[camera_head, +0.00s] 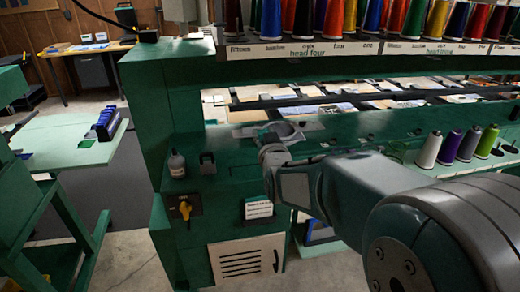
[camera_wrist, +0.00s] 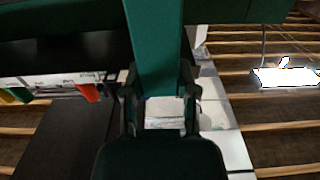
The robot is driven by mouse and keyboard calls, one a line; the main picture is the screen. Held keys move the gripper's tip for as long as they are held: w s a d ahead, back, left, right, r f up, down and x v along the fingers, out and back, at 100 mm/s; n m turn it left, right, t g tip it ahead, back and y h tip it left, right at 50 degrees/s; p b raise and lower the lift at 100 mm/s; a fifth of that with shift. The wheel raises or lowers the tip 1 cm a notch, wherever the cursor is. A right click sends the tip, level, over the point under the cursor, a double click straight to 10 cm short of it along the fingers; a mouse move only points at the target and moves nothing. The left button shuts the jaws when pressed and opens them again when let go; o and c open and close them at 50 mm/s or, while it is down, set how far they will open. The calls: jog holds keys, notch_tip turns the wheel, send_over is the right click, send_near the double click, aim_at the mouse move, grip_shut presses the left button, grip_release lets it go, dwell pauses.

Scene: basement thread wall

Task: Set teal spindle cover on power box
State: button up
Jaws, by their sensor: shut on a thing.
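My gripper (camera_wrist: 160,85) is shut on a long teal piece, which I take for the teal spindle cover (camera_wrist: 158,50). It runs from between the fingers up to the top edge of the wrist view. In the head view my arm reaches over the green machine, and my gripper (camera_head: 277,133) is at its ledge; what it holds is hard to make out there. A box with a yellow switch (camera_head: 184,208) on the machine's front face may be the power box, but I cannot be sure.
A grey bottle (camera_head: 176,164) stands on the ledge left of my gripper. Several thread cones (camera_head: 448,147) stand at right, and a row of spools (camera_head: 335,18) is above. A pale green table (camera_head: 70,145) is at left.

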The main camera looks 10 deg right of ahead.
jog(key=w+f, duration=0.1)
jog(key=f, duration=0.1)
jog(key=w+f, duration=0.1)
jog(key=f, duration=0.2)
jog(key=w+f, duration=0.1)
jog(key=f, duration=0.1)
jog(key=shift+w+d+f, duration=0.15)
jog(key=shift+w+f, duration=0.05)
jog(key=shift+w, duration=0.1)
jog(key=o, duration=0.8)
